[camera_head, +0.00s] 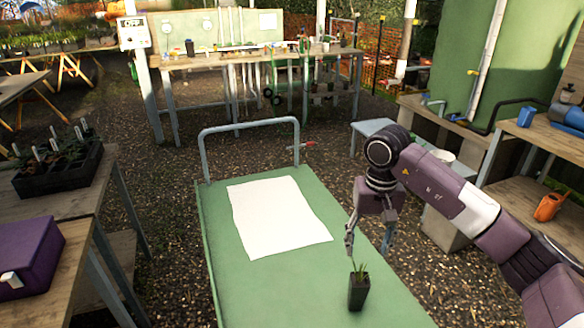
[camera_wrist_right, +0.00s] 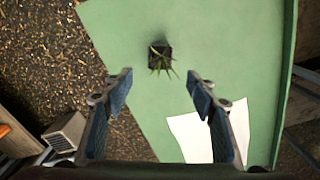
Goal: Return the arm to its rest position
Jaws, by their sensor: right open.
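My right arm (camera_head: 460,205) comes in from the right in the head view, and its gripper (camera_head: 368,248) hangs pointing down over the green cart top. The gripper is open and empty; the right wrist view shows its two fingers (camera_wrist_right: 160,82) spread wide apart. A small dark pot with a green plant (camera_head: 358,287) stands upright on the cart, below and in front of the gripper. It also shows in the right wrist view (camera_wrist_right: 160,56), beyond the fingertips and apart from them. My left gripper is in neither view.
The green cart (camera_head: 220,262) has a rail (camera_head: 248,125) at its far end and a white sheet (camera_head: 278,215) lying on it. A bench with a black plant tray (camera_head: 58,168) and a purple box (camera_head: 30,255) stands at left. Shelving with an orange watering can (camera_head: 549,207) stands at right.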

